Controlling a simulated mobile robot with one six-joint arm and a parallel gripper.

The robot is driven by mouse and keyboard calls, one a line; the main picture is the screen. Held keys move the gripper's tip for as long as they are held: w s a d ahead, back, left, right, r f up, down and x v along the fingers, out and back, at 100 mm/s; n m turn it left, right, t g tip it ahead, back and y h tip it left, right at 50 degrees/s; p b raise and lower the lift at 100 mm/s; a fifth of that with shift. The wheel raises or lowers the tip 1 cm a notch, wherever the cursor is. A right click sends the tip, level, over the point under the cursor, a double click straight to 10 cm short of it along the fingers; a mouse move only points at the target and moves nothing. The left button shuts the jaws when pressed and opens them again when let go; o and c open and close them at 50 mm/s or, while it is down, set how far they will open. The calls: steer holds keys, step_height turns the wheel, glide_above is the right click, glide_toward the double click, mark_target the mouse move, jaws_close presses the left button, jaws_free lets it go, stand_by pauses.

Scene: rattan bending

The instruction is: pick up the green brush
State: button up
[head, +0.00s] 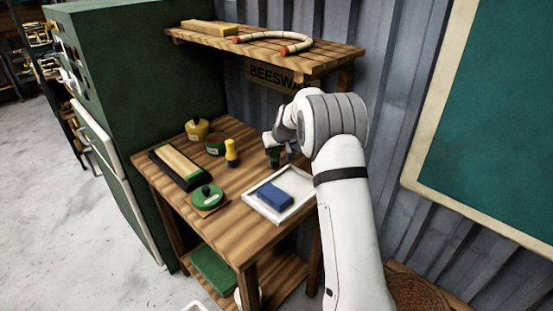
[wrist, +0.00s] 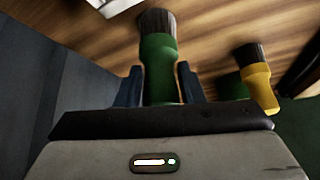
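The green brush (wrist: 159,68) has a green handle and dark bristles. In the wrist view it lies between my gripper's two dark blue fingers (wrist: 159,88), with its bristles beyond the fingertips. The fingers sit close along both sides of the handle. I cannot tell whether they press on it or leave a thin gap. In the head view the green brush (head: 275,157) shows small at my gripper (head: 281,154), above the back right of the wooden table (head: 236,215). My arm hides part of this area, and the contact between bristles and table is unclear.
A yellow brush (head: 231,152) stands left of my gripper, also near it in the wrist view (wrist: 257,80). A white tray (head: 262,211) with a blue block (head: 275,195) lies in front. Several containers stand further left. A shelf (head: 300,57) and corrugated wall are behind.

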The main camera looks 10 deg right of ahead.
steer(key=c, duration=0.6)
